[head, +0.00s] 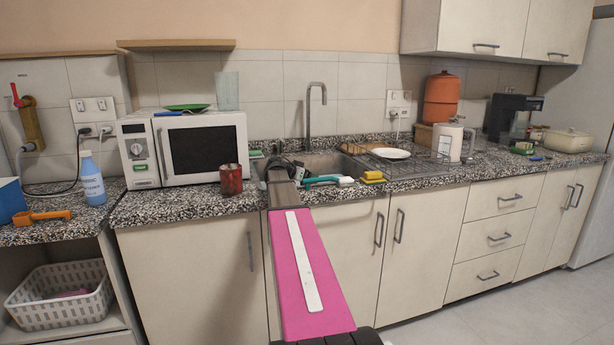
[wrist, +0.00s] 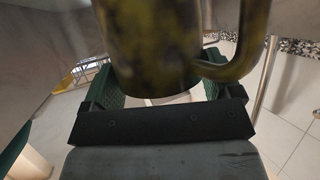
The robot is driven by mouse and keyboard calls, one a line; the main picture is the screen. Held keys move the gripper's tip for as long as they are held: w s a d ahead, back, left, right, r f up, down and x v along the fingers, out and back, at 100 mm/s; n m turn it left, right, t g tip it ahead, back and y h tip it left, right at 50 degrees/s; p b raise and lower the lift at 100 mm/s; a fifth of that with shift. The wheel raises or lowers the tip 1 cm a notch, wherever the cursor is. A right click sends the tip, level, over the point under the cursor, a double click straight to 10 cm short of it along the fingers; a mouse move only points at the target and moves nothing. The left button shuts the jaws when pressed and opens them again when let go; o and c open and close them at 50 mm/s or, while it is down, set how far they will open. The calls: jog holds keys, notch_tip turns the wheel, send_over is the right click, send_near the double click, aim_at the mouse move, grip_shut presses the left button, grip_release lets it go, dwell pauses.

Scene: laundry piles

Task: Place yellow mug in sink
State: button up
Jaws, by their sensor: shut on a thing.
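The yellow mug (wrist: 155,45) fills the top middle of the wrist view. It is a dark, mottled yellow-brown, with its handle (wrist: 245,50) to the right. My gripper (wrist: 162,88) is shut on it, with a green-padded finger on each side. In the head view my gripper (head: 284,168) is over the left part of the metal sink (head: 325,162), beyond my pink forearm. I cannot make out the mug there, and my arm hides part of the sink. I cannot tell how high the mug is above the basin.
A grey tap (head: 310,105) stands behind the sink. A red mug (head: 231,180) and a microwave (head: 190,148) are to the left. A teal-handled brush (head: 322,181) and a yellow sponge (head: 373,176) lie on the front edge. A dish rack (head: 425,165) with a white plate (head: 390,153) is at right.

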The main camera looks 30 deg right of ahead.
jog(key=shift+f, duration=0.3)
jog(key=o, duration=1.2)
jog(key=shift+r, duration=0.7)
jog(key=v, duration=0.7)
jog(key=shift+a, duration=0.25)
jog(key=shift+r, duration=0.1)
